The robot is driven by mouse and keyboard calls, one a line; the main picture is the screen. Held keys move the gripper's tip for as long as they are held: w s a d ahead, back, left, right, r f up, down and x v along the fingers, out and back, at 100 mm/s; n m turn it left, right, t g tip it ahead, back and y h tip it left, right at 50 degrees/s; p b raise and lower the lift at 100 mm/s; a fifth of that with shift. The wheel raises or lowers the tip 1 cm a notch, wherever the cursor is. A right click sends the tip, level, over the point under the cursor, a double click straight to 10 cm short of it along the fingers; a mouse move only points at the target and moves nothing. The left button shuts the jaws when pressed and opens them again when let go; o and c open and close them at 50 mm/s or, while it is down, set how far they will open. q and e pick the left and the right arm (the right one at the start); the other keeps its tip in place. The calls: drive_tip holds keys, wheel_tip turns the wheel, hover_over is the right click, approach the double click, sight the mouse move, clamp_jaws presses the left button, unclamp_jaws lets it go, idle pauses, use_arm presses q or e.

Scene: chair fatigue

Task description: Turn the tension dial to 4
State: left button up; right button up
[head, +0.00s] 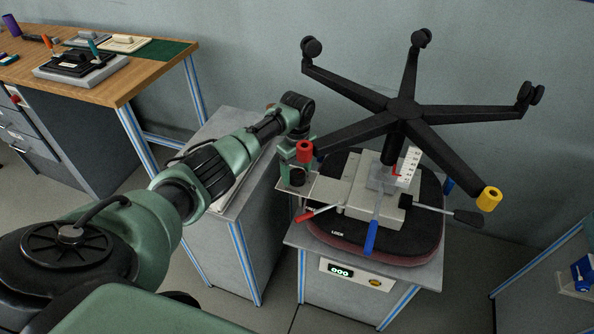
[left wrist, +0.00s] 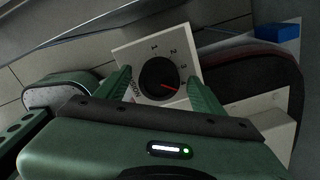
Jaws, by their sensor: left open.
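The tension dial (left wrist: 160,78) is a round black knob on a square white plate (left wrist: 130,54). My left gripper (left wrist: 163,85) is open, with one green finger on each side of the knob. I cannot tell whether either finger touches it. In the head view my left gripper (head: 297,172) is over the plate at the left side of the upturned chair (head: 403,112), and the knob is mostly hidden. My right gripper is not in view.
The chair's seat (head: 330,232) rests on a grey stand with a counter box (head: 356,274). Red (head: 318,213), blue (head: 372,238) and black (head: 468,217) levers stick out. A caster-less leg with a red end (head: 305,151) hangs close to my arm. A wooden workbench (head: 120,88) stands at left.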

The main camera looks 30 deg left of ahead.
sight(297, 173)
use_arm(q)
drive_tip(key=shift+r, duration=0.1)
wheel_tip(297, 173, up, 8)
drive_tip(key=shift+f, duration=0.15)
idle(0.6)
